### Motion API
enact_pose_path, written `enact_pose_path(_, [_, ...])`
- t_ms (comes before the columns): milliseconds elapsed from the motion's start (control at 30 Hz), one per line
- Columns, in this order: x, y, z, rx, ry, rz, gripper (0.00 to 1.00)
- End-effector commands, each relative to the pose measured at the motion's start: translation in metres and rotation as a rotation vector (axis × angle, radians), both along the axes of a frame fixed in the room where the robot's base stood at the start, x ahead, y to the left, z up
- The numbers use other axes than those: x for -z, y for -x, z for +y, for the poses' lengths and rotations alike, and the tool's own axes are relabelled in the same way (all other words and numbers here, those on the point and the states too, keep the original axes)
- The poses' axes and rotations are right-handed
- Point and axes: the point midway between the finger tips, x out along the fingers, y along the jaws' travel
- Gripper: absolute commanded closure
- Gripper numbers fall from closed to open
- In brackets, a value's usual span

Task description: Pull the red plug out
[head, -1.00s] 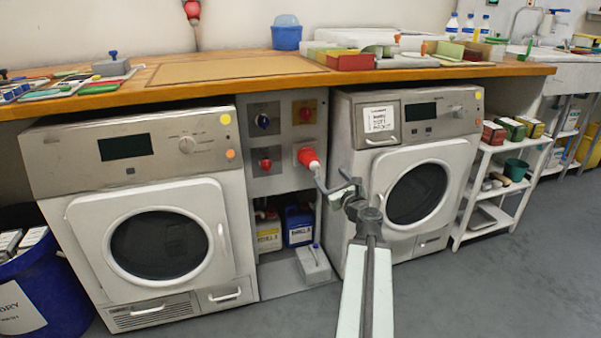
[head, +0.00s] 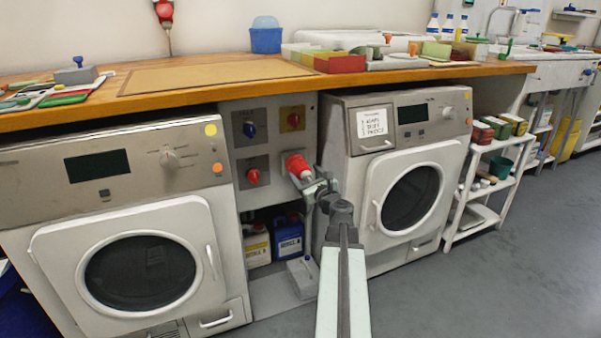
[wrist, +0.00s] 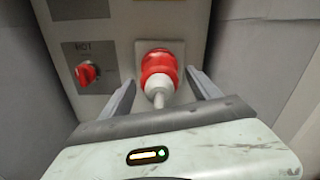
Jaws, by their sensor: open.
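The red plug (head: 298,166) sits in its socket on the grey panel between the two machines, with a pale cable end hanging from it. In the wrist view the red plug (wrist: 158,72) is straight ahead, its pale tail pointing toward me. My gripper (head: 318,187) is open just in front of the plug. In the wrist view the two fingers of my gripper (wrist: 160,92) stand apart on either side of the plug's tail, with gaps visible. The fingers do not appear to touch the plug.
The panel also carries a red knob (head: 253,176), a blue knob (head: 249,130) and another red knob (head: 293,119). Washing machines stand left (head: 140,270) and right (head: 410,195). Below the panel are a blue container (head: 288,236) and a pale one (head: 257,246). The wooden worktop (head: 200,75) overhangs.

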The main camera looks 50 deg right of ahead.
Motion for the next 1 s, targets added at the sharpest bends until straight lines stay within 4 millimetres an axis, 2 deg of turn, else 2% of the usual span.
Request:
enact_pose_path(33, [0.000, -0.012, -0.005, -0.003, 0.000, 0.000, 0.29])
enact_pose_path(133, [0.000, -0.024, -0.009, -0.004, 0.000, 0.000, 0.29])
enact_pose_path(400, [0.000, -0.028, -0.009, -0.003, 0.000, 0.000, 0.29])
enact_pose_path(600, [0.000, -0.028, -0.008, -0.004, 0.000, 0.000, 0.84])
enact_pose_path(667, [0.000, -0.028, -0.008, -0.004, 0.000, 0.000, 1.00])
enact_pose_path(867, [0.000, -0.026, -0.006, -0.004, 0.000, 0.000, 1.00])
enact_pose_path(1000, [0.000, -0.018, 0.003, -0.006, 0.000, 0.000, 1.00])
